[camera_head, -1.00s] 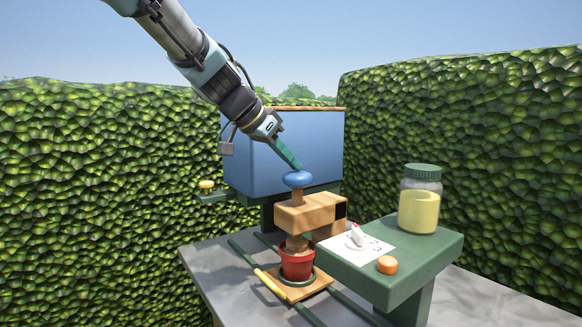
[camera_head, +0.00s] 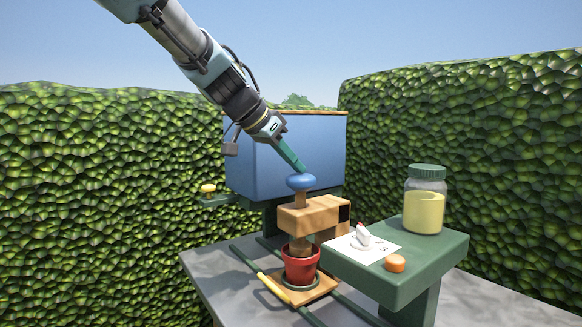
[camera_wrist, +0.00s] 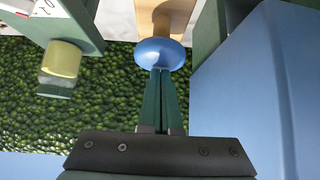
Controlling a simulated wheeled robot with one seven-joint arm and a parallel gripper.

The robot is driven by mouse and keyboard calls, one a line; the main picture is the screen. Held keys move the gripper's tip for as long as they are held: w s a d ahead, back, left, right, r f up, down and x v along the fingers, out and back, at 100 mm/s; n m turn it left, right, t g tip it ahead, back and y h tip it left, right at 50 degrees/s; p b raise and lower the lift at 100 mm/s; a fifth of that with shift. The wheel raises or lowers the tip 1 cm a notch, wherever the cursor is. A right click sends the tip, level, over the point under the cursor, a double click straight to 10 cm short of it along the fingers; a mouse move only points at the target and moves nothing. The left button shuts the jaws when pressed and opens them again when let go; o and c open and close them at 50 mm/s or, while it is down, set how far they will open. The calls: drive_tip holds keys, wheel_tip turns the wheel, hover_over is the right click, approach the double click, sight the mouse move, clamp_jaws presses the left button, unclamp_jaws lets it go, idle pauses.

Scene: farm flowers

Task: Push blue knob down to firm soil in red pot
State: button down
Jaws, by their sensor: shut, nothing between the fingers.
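The blue knob (camera_head: 301,181) tops a wooden plunger that passes through a wooden block (camera_head: 313,213). The red pot (camera_head: 301,266) stands on a wooden tray below it, and the plunger's lower end reaches down at the pot's top. The soil inside is hidden. My gripper (camera_head: 302,170) is shut and empty, tilted down from the upper left, its tips at the knob's top. In the wrist view the shut fingers (camera_wrist: 160,74) end at the edge of the knob (camera_wrist: 160,54); whether they touch it I cannot tell for sure.
A blue box (camera_head: 270,160) stands close behind the knob. A green stand (camera_head: 440,250) at right holds a jar (camera_head: 424,205), a white card (camera_head: 345,247) with a switch and an orange button (camera_head: 395,263). A yellow knob (camera_head: 208,188) is at left. Hedges enclose the table.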

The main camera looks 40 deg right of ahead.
wheel_tip(320, 180, up, 3)
drive_tip(key=shift+f+p, duration=0.1)
drive_tip(key=shift+p, duration=0.3)
drive_tip(key=b+v, duration=0.2)
drive_tip(key=v, duration=0.7)
drive_tip(key=shift+a, duration=0.35)
drive_tip(key=shift+w+f, duration=0.1)
